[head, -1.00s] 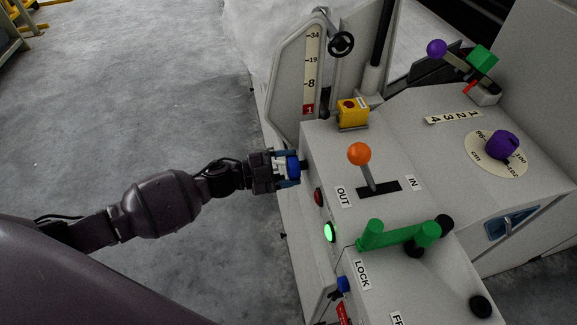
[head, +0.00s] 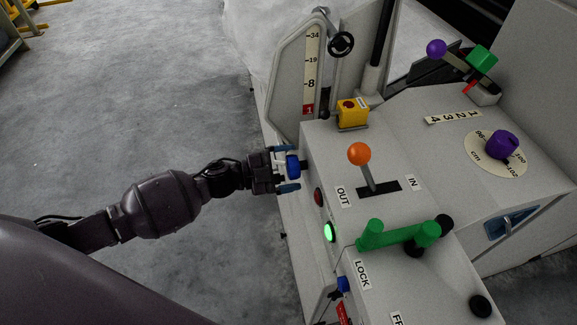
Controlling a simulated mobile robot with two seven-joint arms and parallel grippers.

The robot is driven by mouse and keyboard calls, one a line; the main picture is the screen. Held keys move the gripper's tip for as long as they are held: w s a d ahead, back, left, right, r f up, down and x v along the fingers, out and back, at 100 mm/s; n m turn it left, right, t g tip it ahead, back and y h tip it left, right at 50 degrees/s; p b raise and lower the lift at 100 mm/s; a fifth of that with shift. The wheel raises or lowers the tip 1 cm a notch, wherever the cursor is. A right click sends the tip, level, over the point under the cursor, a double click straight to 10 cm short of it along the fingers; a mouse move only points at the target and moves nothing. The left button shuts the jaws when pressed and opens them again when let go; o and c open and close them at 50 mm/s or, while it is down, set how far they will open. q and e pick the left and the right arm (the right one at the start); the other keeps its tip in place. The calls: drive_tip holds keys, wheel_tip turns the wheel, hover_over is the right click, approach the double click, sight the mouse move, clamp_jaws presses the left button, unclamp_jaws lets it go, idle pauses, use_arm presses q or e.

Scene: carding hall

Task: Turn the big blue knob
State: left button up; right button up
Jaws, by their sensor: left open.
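The big blue knob (head: 293,166) sticks out from the left side face of the grey machine cabinet, above a red button. My left gripper (head: 288,168) is at the knob, coming from the left. Its two blue-tipped fingers are spread, one above and one below the knob, with a gap visible to each side. The knob's far side and its mount are partly hidden. My right gripper does not show.
Below the knob are a red button (head: 318,197) and a lit green button (head: 330,232). On top are an orange-ball lever (head: 359,154), a green handle (head: 398,236) and a yellow box (head: 352,113).

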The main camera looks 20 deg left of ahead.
use_arm(q)
drive_tip(key=v, duration=1)
drive_tip(key=shift+s+a+p, duration=0.3)
drive_tip(key=shift+p, duration=0.05)
idle(0.4)
